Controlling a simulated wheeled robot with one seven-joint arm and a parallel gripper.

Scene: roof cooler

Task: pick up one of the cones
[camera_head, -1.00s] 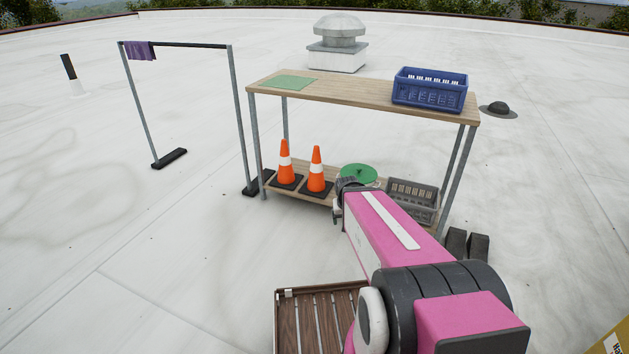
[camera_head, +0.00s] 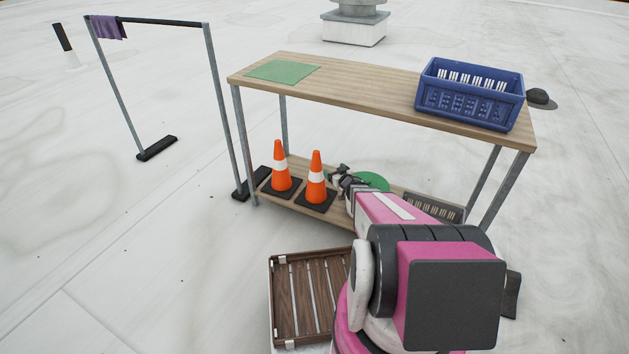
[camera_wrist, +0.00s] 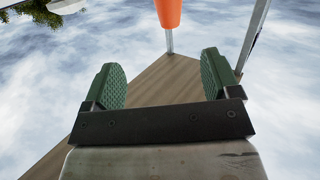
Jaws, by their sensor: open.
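Two orange cones with white bands and black bases stand upright on the lower shelf (camera_head: 258,208) of the wooden table. The left cone (camera_head: 280,168) is at the shelf's left end, and the right cone (camera_head: 316,180) is beside it. My gripper (camera_head: 339,176) is just right of the right cone, apart from it, above the lower shelf. In the wrist view my gripper (camera_wrist: 160,82) shows two green pads spread wide with nothing between them. Part of an orange cone (camera_wrist: 168,12) shows beyond the pads at the top of that view.
The table top (camera_head: 370,95) lies above the cones, with a green mat (camera_head: 283,71) and a blue crate (camera_head: 470,95) on it. A green disc (camera_head: 373,181) and a grey crate (camera_head: 433,208) are on the lower shelf. A slatted wooden tray (camera_head: 308,296) is in front.

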